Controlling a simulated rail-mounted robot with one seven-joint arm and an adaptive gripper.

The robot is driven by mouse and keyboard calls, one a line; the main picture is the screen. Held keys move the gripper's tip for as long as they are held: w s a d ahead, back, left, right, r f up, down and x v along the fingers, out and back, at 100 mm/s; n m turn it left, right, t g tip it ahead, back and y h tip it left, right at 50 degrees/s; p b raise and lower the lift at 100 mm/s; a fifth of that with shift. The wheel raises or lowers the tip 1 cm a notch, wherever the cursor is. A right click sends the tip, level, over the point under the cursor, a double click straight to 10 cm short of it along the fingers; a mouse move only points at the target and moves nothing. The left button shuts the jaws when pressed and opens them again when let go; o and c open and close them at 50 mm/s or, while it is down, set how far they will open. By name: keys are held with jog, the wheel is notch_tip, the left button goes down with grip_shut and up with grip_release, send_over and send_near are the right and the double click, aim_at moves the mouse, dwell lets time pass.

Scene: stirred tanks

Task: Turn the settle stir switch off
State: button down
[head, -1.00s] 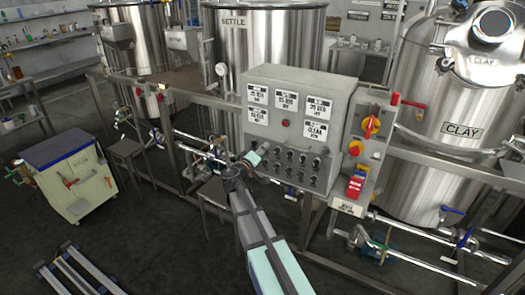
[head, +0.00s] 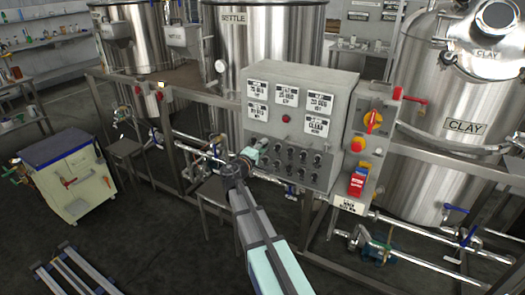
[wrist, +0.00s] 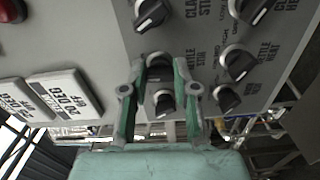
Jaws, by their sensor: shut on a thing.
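The grey control box (head: 300,85) carries rows of black rotary switches on its sloped lower face. My gripper (head: 258,150) is at the left end of these rows in the head view. In the wrist view, my gripper (wrist: 159,66) has its two fingers on either side of a black knob, the settle stir switch (wrist: 159,69), beside a partly covered label ending in "TTLE STIR". The fingers are shut on it and partly hide it; its exact pointer angle is hard to read. Another black knob (wrist: 162,101) shows between the fingers, nearer the palm.
Neighbouring knobs sit close by: the clay stir knob (wrist: 151,13) and a heat knob (wrist: 238,64). A side panel (head: 365,150) with red and yellow controls adjoins the box. Steel tanks (head: 265,45) stand behind; pipes and a frame run below.

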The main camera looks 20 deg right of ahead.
jog(key=shift+n, duration=3.5)
jog(key=c, duration=0.9)
grip_release()
jog(key=shift+a, duration=0.1)
jog(key=v, duration=1.2)
